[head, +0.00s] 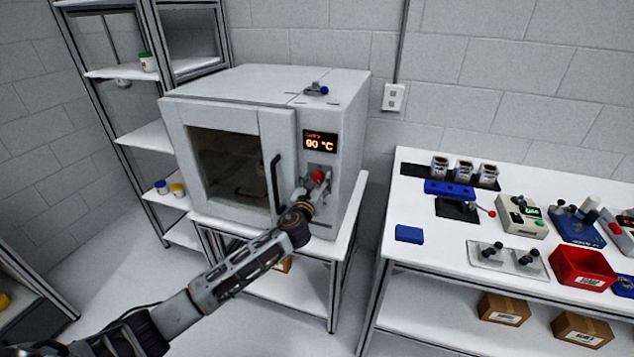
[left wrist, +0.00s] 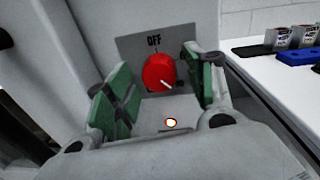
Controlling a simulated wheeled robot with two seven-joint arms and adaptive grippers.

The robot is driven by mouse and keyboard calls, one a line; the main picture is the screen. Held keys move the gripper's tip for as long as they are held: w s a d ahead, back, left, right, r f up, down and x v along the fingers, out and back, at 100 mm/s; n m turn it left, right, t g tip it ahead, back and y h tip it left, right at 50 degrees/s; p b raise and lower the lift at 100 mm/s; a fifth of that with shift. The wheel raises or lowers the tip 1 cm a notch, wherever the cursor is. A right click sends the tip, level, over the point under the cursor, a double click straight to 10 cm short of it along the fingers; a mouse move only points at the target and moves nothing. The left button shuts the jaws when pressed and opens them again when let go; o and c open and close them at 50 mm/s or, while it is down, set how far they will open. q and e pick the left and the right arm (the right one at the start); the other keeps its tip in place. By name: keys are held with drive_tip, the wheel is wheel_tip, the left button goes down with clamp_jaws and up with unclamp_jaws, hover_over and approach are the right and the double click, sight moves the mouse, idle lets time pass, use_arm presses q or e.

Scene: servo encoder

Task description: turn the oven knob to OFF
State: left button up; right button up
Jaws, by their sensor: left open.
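The oven (head: 225,150) is a white box with a glass door and a display reading about 90 °C. Its red knob (head: 318,177) is on the front panel below the display. My left gripper (head: 314,187) is at the panel. In the left wrist view its green-padded fingers (left wrist: 160,88) are open, one on each side of the knob, with gaps visible. My right gripper is not in view.
The oven door's dark handle (head: 275,183) is just left of my gripper. A workbench (head: 440,260) at right holds a blue block (head: 409,234), a red bin (head: 582,268) and several instruments. A shelf rack (head: 140,135) stands at left.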

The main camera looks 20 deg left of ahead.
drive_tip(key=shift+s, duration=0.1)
use_arm(q)
drive_tip(key=c, duration=1)
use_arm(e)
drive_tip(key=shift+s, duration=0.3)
